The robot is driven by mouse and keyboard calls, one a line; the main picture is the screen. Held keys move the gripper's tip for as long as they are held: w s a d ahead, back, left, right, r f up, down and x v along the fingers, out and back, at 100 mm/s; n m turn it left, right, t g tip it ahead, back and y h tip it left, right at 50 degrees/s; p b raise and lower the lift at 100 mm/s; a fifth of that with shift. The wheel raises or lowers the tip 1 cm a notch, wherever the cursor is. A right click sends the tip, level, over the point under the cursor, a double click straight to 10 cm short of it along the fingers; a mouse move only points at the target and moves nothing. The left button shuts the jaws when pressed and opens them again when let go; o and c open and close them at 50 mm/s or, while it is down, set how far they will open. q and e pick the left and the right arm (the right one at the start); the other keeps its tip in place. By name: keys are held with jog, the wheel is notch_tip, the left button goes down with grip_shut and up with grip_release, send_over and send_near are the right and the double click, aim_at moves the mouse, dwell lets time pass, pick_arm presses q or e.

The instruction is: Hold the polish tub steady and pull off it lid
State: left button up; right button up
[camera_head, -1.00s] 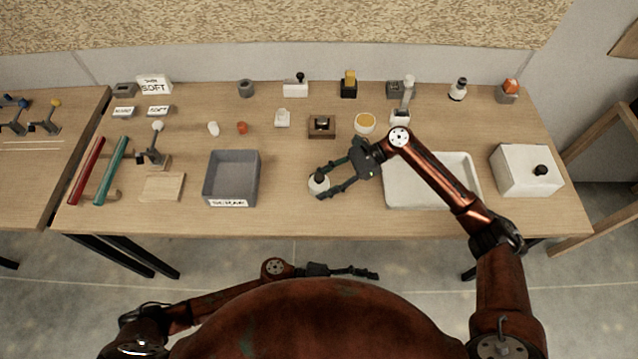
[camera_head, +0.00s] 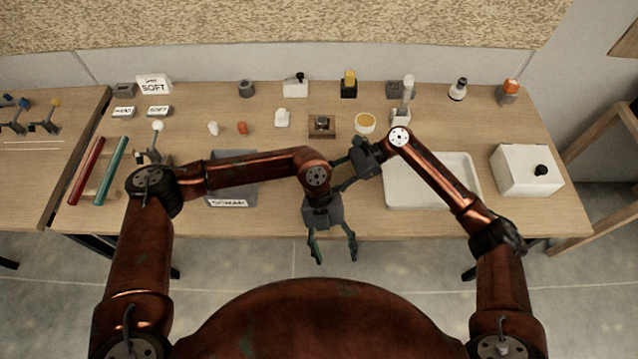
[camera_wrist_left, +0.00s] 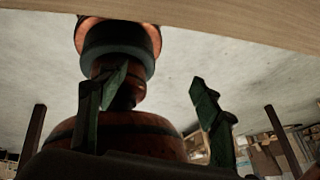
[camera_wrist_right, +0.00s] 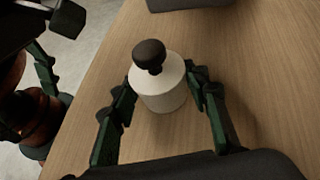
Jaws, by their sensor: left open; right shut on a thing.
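The polish tub (camera_wrist_right: 163,95) shows in the right wrist view as a small white cylinder. Its lid (camera_wrist_right: 154,72) is on top, pale with a black knob. My right gripper (camera_wrist_right: 162,93) is shut on the tub's sides, and the tub stands upright on the table. In the head view my left arm hides the tub, and my right gripper (camera_head: 340,172) is partly covered. My left gripper (camera_head: 332,252) is open and empty, pointing down off the table's front edge. Its open fingers (camera_wrist_left: 158,105) show in the left wrist view with nothing between them.
A grey bin (camera_head: 232,203) lies partly under my left arm. A white tray (camera_head: 470,175) sits right of my right gripper, with a white box (camera_head: 525,172) beyond. Several small items stand along the back. The table's front edge (camera_head: 400,236) is close to my left gripper.

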pick_arm(q)
jog(key=w+a+r+t+y, duration=0.1)
jog(key=w+r+t, duration=0.1)
jog(key=w+r, duration=0.2)
jog(key=w+a+r+n+t+y, duration=0.1)
jog(key=w+r, duration=0.3)
jog(key=w, duration=0.5)
jog(key=w+a+r+t, duration=0.2)
jog(key=w+r, duration=0.3)
jog(key=w, duration=0.2)
jog(key=shift+a+n+t+y, duration=0.1)
jog(key=shift+n+t+y, duration=0.2)
jog(key=shift+y, duration=0.1)
jog(key=shift+w, duration=0.3)
jog(key=shift+f, duration=3.95)
jog(key=shift+c, duration=0.5)
jog(key=shift+f, duration=0.1)
grip_shut()
jog(key=shift+r, duration=0.5)
